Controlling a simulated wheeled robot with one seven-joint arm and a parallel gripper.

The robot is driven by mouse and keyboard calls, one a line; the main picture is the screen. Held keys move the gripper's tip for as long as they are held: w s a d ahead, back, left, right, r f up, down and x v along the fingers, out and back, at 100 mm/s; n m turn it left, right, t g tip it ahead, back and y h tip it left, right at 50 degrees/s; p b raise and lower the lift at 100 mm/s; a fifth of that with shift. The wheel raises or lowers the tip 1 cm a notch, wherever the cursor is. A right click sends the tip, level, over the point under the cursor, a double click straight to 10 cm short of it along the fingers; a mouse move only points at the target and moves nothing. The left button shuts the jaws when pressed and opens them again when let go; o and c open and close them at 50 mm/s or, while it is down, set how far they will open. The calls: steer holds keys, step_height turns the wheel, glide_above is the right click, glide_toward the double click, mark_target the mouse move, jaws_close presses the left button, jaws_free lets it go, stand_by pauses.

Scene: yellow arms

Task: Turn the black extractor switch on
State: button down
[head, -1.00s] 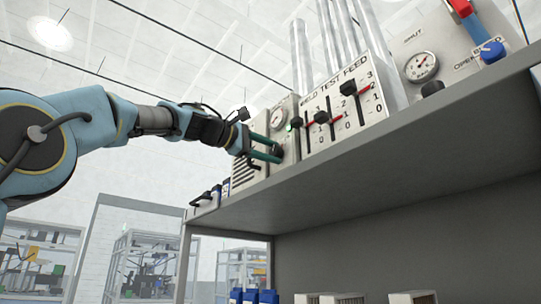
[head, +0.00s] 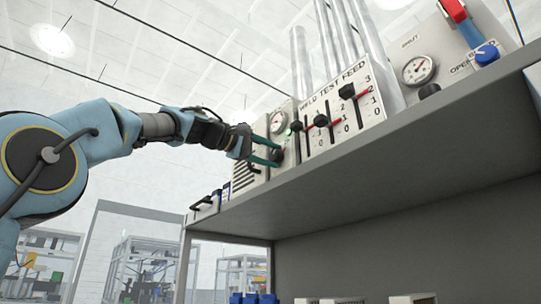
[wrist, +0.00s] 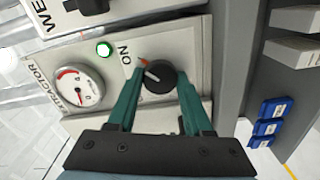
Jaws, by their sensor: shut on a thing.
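The black extractor switch (wrist: 161,77) is a round knob on a pale panel, next to the word ON and a small orange mark. Its white pointer line faces left in the wrist view, close to the orange mark. In the head view, my gripper (head: 275,152) reaches the panel from the left and the fingers partly hide the knob.
The weld test feed panel (head: 345,108) with several black sliders stands just right of the extractor panel. Another gauge (head: 418,70), a red handle (head: 453,10) and a blue knob (head: 487,54) are farther right. The grey shelf (head: 370,140) runs underneath.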

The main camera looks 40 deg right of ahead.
steer(key=shift+f, duration=0.1)
steer(key=shift+c, duration=1.5)
jaws_free()
steer(key=shift+a, duration=0.1)
steer(key=a+b, duration=0.5)
steer(key=a, duration=0.5)
steer(key=shift+w+a, duration=0.25)
steer(key=shift+a, duration=0.05)
steer(key=shift+w, duration=0.1)
